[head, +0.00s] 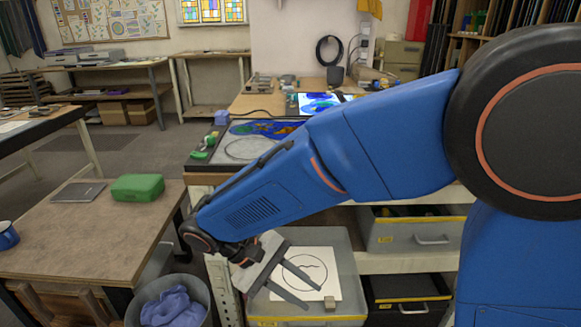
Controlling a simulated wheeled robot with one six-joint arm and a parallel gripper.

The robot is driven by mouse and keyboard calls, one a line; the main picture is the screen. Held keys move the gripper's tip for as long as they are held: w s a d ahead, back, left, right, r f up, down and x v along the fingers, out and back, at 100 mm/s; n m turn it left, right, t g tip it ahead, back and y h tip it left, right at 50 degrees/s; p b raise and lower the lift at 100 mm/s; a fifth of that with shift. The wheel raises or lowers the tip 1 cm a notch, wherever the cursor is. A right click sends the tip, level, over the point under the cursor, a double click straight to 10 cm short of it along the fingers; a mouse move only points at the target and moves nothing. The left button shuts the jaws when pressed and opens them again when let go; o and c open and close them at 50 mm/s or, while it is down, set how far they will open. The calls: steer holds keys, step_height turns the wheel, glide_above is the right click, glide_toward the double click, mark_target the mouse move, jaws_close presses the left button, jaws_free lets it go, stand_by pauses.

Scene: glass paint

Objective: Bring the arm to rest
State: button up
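My arm, blue with dark joints, reaches from the right side of the head view down to the lower middle. My gripper (301,296) hangs at its end, with two grey fingers spread apart and nothing seen between them. It is in front of or above an open grey drawer (341,250). A white sheet (318,262) with a drawn circle and a wavy line lies in the drawer, partly hidden by the fingers. I cannot tell how high the fingers are above the sheet.
A wooden table (60,236) at left holds a green case (137,187), a grey folder (79,192) and a blue mug (8,236). A bin (140,290) with purple cloth (174,307) stands beside the drawer. The workbench behind my arm holds coloured glass panels (262,129).

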steer(key=s+d+r+m+t+y, duration=0.1)
steer(key=d+r+m+t+y, duration=0.1)
steer(key=d, duration=0.6)
steer(key=s+d+r+m+t+y, duration=0.2)
steer(key=d+y, duration=0.2)
steer(key=d, duration=0.5)
steer(key=s+d+r+m+t+y, duration=0.1)
steer(key=d+r+m+y, duration=0.1)
steer(key=d, duration=0.7)
steer(key=shift+s+d+r+m+t+y, duration=0.25)
steer(key=shift+m+t+y, duration=0.2)
steer(key=shift+y, duration=0.25)
